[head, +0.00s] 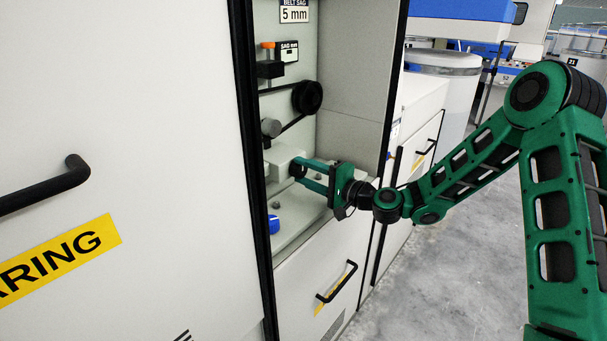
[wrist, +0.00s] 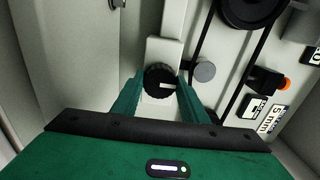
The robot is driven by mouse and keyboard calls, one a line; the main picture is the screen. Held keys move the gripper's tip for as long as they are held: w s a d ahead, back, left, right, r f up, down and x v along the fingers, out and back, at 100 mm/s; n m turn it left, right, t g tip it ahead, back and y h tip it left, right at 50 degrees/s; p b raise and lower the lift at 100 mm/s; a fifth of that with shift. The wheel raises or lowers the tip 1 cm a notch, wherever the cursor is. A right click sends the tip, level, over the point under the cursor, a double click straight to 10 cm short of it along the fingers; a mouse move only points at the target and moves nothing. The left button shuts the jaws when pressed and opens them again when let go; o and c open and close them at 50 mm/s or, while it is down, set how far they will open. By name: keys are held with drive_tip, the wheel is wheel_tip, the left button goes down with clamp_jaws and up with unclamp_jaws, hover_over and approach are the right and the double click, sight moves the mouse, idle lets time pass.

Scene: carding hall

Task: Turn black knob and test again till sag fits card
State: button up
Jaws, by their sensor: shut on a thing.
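The black knob (wrist: 159,81) sits on a pale block inside the open cabinet, and a white mark shows on its face. My gripper (wrist: 161,95) has its green fingers on both sides of the knob and is shut on it. In the head view my gripper (head: 303,172) reaches in from the right, and the knob is mostly hidden by the fingers. The card (head: 294,11) reads "BELT SAG 5 mm" at the top of the cabinet. A sag display (head: 289,51) hangs below it; its value is too small to read. The black belt (head: 298,122) runs round a black pulley (head: 307,97).
An orange-tipped plunger (head: 267,46) in a black block stands at the upper left of the bay. A grey round part (head: 271,128) sits above the knob. A blue object (head: 273,223) lies on the bay floor. The cabinet's white door (head: 120,150) fills the left.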

drive_tip(key=shift+w+d+f, duration=0.2)
drive_tip(key=shift+w+d, duration=0.05)
drive_tip(key=shift+d, duration=0.1)
drive_tip(key=o, duration=0.9)
drive_tip(key=shift+o, duration=0.7)
drive_tip(key=shift+s+a+r, duration=0.1)
drive_tip(key=shift+s+a, duration=0.05)
drive_tip(key=v, duration=1)
drive_tip(key=shift+s+d, duration=0.2)
drive_tip(key=shift+d, duration=0.1)
